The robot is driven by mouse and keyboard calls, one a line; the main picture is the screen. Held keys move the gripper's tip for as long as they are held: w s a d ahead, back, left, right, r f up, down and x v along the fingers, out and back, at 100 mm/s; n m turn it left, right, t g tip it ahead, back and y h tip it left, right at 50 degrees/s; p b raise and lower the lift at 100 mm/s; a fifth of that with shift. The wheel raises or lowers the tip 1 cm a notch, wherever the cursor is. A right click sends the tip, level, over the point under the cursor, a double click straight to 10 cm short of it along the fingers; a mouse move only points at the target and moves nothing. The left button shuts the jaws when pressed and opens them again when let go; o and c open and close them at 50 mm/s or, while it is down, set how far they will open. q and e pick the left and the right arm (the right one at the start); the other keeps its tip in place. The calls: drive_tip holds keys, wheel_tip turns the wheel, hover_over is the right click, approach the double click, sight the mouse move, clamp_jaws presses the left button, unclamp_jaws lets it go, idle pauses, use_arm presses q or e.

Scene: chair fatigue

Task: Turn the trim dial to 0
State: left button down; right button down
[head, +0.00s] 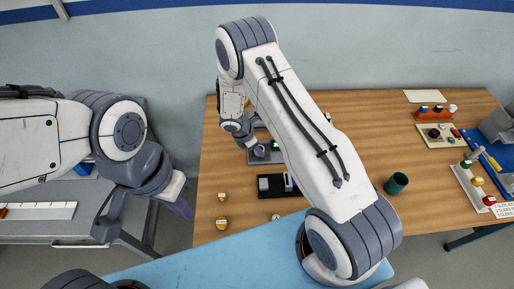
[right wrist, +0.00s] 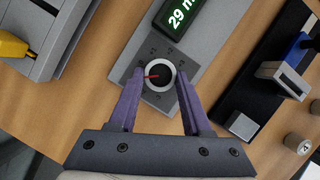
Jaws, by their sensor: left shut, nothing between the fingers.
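The trim dial (right wrist: 161,76) is a round knob with a white ring, a dark centre and a red pointer, on a grey panel (right wrist: 205,60). In the right wrist view its pointer points left; the marks around it are too small to read. A green-lit display (right wrist: 181,14) beyond it reads "29" and a cut-off letter. My right gripper (right wrist: 160,88) is open, its purple fingers on either side of the dial's near part; I cannot tell whether they touch it. My left gripper (head: 185,209) is shut and empty, left of the wooden table, far from the dial.
A black-based device (right wrist: 275,85) stands right of the panel, and a grey box with a yellow part (right wrist: 40,40) stands left. On the wooden table (head: 370,120) are a green cup (head: 396,183) and small yellow-white pieces (head: 222,223). My right arm hides the table's middle.

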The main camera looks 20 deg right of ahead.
drive_tip(key=shift+m, duration=0.4)
drive_tip(key=shift+w+m+g, duration=0.1)
drive_tip(key=shift+m+g, duration=0.2)
drive_tip(key=shift+m, duration=0.7)
drive_tip(key=shift+w+f+m+g+b, duration=0.15)
drive_tip(key=shift+m+g+b, duration=0.45)
drive_tip(key=shift+m, duration=0.6)
drive_tip(key=shift+w+m+g+b, duration=0.1)
drive_tip(key=shift+m+g+b, duration=0.4)
drive_tip(key=shift+m, duration=0.7)
drive_tip(key=shift+r, duration=0.2)
drive_tip(key=shift+c, duration=1.7)
unclamp_jaws()
